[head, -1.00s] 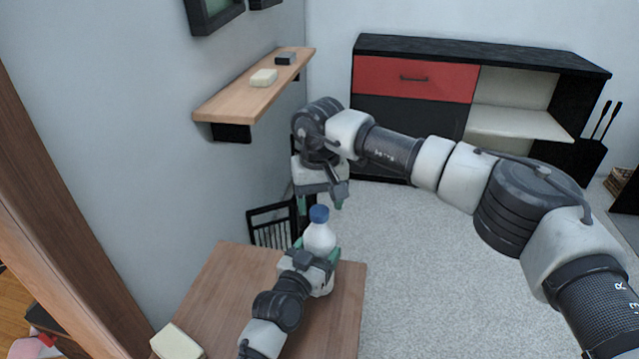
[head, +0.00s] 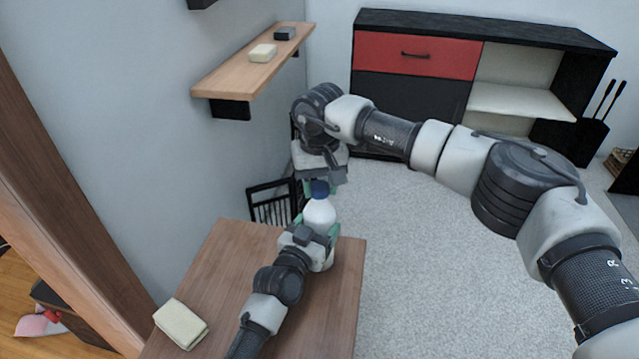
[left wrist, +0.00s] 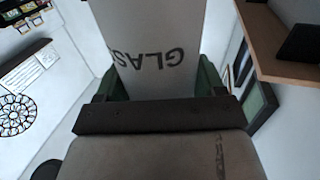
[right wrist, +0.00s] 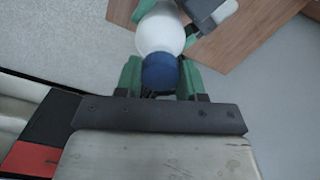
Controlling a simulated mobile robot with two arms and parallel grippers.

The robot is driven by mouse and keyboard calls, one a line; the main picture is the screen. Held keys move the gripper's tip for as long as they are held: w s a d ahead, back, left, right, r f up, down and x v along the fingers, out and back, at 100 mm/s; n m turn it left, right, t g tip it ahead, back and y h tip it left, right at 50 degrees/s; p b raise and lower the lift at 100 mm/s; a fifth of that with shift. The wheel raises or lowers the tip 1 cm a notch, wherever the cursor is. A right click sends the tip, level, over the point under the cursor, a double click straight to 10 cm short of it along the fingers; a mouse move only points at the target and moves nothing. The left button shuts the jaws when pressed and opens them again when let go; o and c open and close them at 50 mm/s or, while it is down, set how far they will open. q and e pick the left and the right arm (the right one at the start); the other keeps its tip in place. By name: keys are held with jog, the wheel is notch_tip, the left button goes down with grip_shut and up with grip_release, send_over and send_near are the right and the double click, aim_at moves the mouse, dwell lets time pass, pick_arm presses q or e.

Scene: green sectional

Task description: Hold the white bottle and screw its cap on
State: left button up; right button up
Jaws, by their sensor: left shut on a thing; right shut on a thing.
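The white bottle (head: 320,215) is upright near the table's far right corner, with a dark blue cap (head: 319,188) on top. My left gripper (head: 316,233) is shut around the bottle's body. Dark lettering shows on the bottle's white side (left wrist: 150,50) in the left wrist view. My right gripper (head: 320,184) is above the bottle, its fingers shut on the cap. In the right wrist view the blue cap (right wrist: 160,72) lies between the green fingertips, with the bottle (right wrist: 160,32) beyond it. The bottle's lower part is partly hidden by my left gripper.
The wooden table (head: 215,270) carries a pale block (head: 181,323) at its near left. A wall shelf (head: 255,66) with two small blocks hangs at the left. A black and red cabinet (head: 417,55) stands at the back. The carpet right of the table is clear.

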jog(key=m, duration=2.9)
jog(key=shift+f+m, duration=0.1)
jog(key=shift+m, duration=0.2)
jog(key=m, duration=0.4)
jog(key=shift+m, duration=0.3)
jog(key=m, duration=0.6)
jog(key=shift+m, duration=0.4)
jog(key=m, duration=0.5)
jog(key=shift+m, duration=0.4)
jog(key=o, duration=1.1)
